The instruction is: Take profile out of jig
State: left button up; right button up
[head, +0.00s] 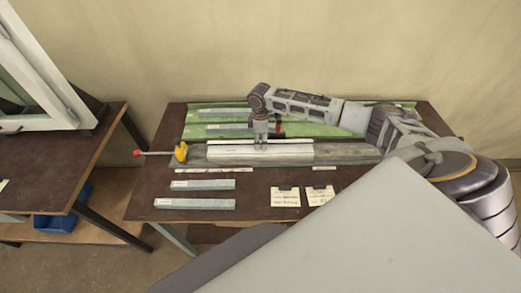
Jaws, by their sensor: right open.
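A pale profile (285,151) lies lengthwise in the long grey jig (345,152) on the dark brown bench. A yellow clamp (181,152) sits at the jig's left end, just left of the profile. Its lever points left and ends in a red knob (137,153). I cannot tell whether the clamp presses on the profile. My right gripper (262,144) is open and points down over the left-middle part of the profile. Its fingertips are small in view, and I cannot tell whether they touch the profile. My left gripper is not in view.
Two loose profiles (203,185) (208,204) lie at the bench's front left. Two paper cards (285,197) (319,194) lie front centre. More profiles rest on a green mat (200,135) behind the jig. A side table (40,170) with a white window frame (45,70) stands left.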

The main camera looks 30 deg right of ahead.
jog(key=shift+c, duration=0.3)
grip_shut()
jog(key=shift+r, duration=0.25)
dwell(0.3)
jog(key=shift+w+r, duration=0.1)
jog(key=shift+r, duration=0.35)
notch_tip(320, 180, up, 27)
jog(key=b, duration=0.2)
dwell(0.4)
jog(key=shift+f, duration=0.1)
dwell(0.4)
